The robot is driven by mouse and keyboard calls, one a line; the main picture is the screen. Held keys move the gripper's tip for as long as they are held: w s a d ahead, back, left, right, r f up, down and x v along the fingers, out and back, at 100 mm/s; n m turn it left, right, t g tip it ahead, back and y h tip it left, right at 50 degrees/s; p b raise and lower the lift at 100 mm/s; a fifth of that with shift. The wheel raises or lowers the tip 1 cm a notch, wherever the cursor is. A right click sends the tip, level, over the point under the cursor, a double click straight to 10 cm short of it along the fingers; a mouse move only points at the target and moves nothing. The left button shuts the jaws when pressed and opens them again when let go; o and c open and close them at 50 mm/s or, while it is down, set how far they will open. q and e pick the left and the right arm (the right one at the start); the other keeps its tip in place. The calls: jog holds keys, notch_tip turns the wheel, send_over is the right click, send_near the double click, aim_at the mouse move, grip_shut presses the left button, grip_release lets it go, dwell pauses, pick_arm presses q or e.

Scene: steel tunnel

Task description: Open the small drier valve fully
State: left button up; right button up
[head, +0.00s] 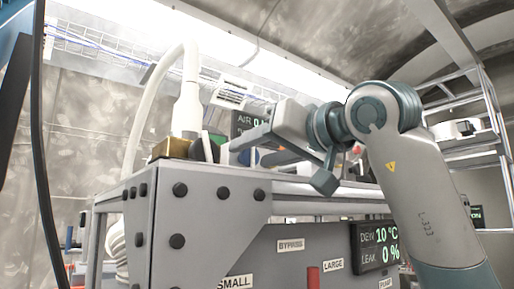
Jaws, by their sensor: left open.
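The drier's grey panel carries a label reading SMALL (235,282) at the bottom edge of the head view. I cannot make out the small valve's handle or how far it is turned. A red upright piece (313,277) shows beside the LARGE label (333,265), cut off by the bottom edge. My right gripper is not in view.
A dark display (375,245) reads DEW 10 °C and LEAK 0 %. A bolted grey frame (210,205) stands in front. A white hose (150,90) rises behind it near a brass block (172,148). Metal shelves (470,150) stand at right.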

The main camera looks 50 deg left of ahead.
pick_arm(q)
jog(key=shift+a, duration=0.15)
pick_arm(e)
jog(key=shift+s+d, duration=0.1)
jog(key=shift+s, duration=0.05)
pick_arm(q)
jog(key=c, duration=1.1)
jog(key=shift+o, duration=0.2)
